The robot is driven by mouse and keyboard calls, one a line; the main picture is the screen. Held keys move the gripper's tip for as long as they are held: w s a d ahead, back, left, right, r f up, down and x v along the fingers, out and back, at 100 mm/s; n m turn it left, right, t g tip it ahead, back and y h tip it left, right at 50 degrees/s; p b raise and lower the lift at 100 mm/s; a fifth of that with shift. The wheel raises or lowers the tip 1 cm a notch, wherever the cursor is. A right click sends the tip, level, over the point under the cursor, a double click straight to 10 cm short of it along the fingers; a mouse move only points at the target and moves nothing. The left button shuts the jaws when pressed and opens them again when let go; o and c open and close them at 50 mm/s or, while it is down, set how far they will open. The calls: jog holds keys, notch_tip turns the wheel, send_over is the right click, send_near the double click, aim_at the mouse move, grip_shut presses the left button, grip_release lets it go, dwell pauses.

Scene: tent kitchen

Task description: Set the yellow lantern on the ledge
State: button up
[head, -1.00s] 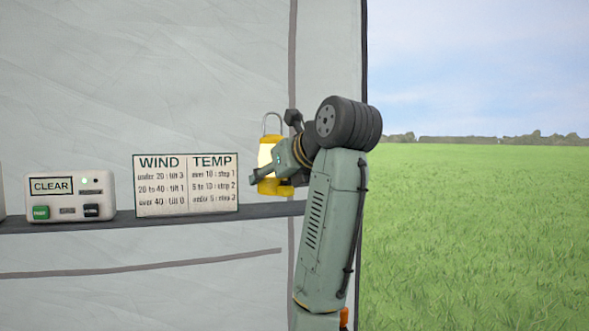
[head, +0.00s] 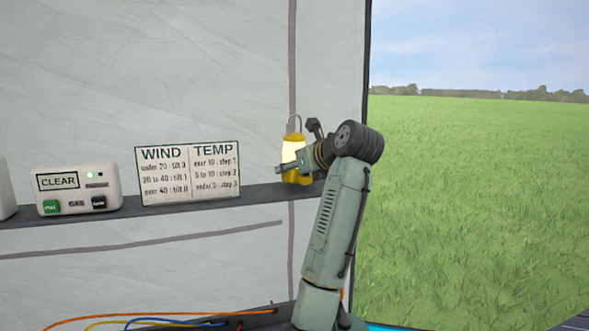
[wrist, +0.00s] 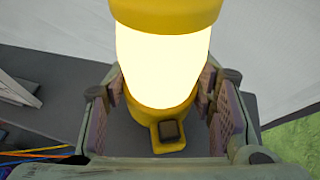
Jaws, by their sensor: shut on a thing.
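The yellow lantern (head: 292,150) has a glowing white body and a wire handle on top. It is upright at the right part of the dark ledge (head: 262,192). My gripper (wrist: 167,100) is shut on the lantern, with a padded finger on each side of its lower body in the wrist view. The lantern's base is over the grey ledge top, which also shows in the wrist view (wrist: 75,105). I cannot tell whether the base touches the ledge. My gripper hides part of the lantern in the head view.
A WIND and TEMP sign (head: 188,173) stands on the ledge left of the lantern, with a clear gap between them. A white CLEAR box (head: 78,190) stands further left. Coloured cables (head: 160,321) lie below. The ledge ends near the tent opening at right.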

jog(key=shift+f, duration=0.7)
jog(key=shift+f, duration=0.15)
jog(key=o, duration=1.6)
jog(key=shift+s+d, duration=0.1)
jog(key=shift+s, duration=0.05)
jog(key=b+v, duration=0.4)
jog(key=v, duration=0.7)
jog(key=shift+s+r, duration=0.25)
jog(key=shift+s, duration=0.1)
